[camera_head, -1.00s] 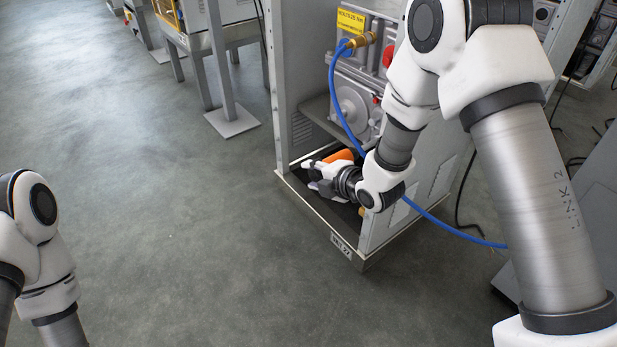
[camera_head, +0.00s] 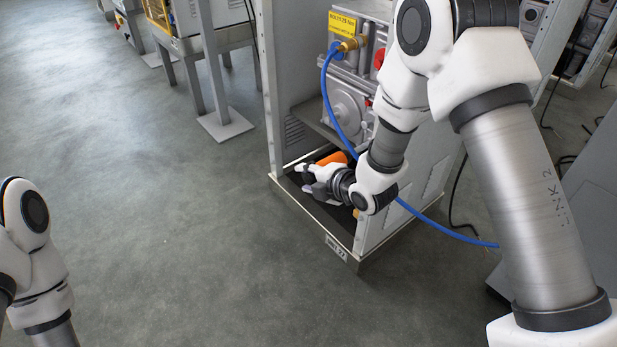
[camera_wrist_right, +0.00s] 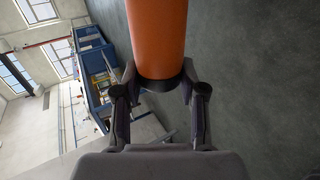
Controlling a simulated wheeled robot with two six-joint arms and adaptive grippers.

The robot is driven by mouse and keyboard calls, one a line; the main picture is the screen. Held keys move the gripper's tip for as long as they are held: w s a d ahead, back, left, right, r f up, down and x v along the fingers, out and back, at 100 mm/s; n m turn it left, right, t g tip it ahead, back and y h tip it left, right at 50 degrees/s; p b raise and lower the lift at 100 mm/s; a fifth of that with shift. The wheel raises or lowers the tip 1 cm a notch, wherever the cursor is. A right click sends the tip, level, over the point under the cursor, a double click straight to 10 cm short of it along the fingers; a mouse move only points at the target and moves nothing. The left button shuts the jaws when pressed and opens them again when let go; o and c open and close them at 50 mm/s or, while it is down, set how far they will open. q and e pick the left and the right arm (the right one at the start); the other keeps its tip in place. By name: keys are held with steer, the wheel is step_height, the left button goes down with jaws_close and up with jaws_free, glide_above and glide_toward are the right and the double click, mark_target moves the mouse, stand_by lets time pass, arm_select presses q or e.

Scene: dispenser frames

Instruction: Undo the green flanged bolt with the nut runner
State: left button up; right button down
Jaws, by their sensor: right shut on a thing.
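My right gripper (camera_head: 310,176) reaches low into the open-sided grey cabinet, just above its floor tray. An orange cylinder with a dark end, probably the nut runner's body (camera_head: 333,158), is at the gripper. In the right wrist view the orange body (camera_wrist_right: 158,40) fills the top middle, with its dark end between the fingers of the gripper (camera_wrist_right: 160,95), which is shut on it. The tool's far end is out of that view. I see no green flanged bolt in either view. My left arm shows at the left edge, its gripper out of frame.
The cabinet's tray rim (camera_head: 310,215) and front post (camera_head: 270,90) stand close to the right gripper. A grey machine (camera_head: 348,105) sits above it, with a blue hose (camera_head: 330,100) running down past my wrist. The floor (camera_head: 150,230) on the left is clear.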

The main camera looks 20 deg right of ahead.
steer(key=shift+w+d+r, duration=0.1)
steer(key=shift+w+d, duration=0.15)
steer(key=shift+d, duration=0.3)
stand_by(0.6)
steer(key=shift+p, duration=0.35)
steer(key=shift+a, duration=0.15)
stand_by(0.8)
steer(key=s+a+p, duration=0.1)
steer(key=s+a, duration=0.1)
steer(key=a, duration=0.4)
steer(key=shift+s+a, duration=0.25)
steer(key=shift+a, duration=0.1)
